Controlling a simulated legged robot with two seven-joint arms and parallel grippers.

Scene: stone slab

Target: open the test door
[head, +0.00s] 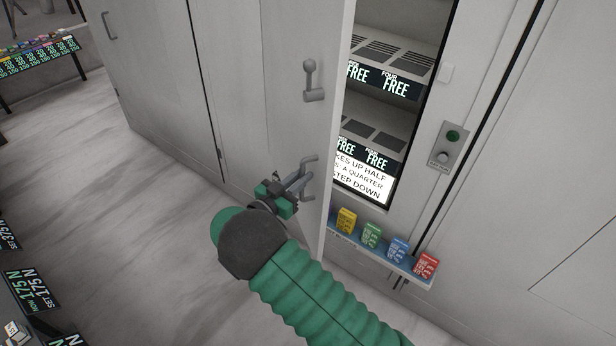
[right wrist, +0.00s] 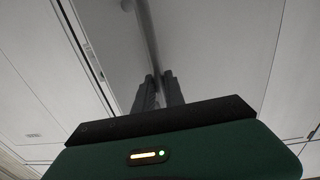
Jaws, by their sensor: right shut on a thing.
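The test door (head: 290,60) is a tall pale grey panel that stands ajar, swung out from the cabinet, with the lit inside showing to its right. Its grey bar handle (head: 309,160) is low on the door's face. My right gripper (head: 299,184) is shut on this handle, its green and black arm reaching up from the bottom. In the right wrist view, the dark fingers (right wrist: 158,88) close around the grey handle bar (right wrist: 147,35). A small lever (head: 310,80) sits higher on the door. My left gripper is out of view.
Inside the cabinet are vented shelves with "FREE" labels (head: 397,85). A ledge below the opening holds yellow, green, blue and red boxes (head: 371,235). A button plate (head: 452,144) is on the right frame. Pale floor (head: 150,240) is clear to the left.

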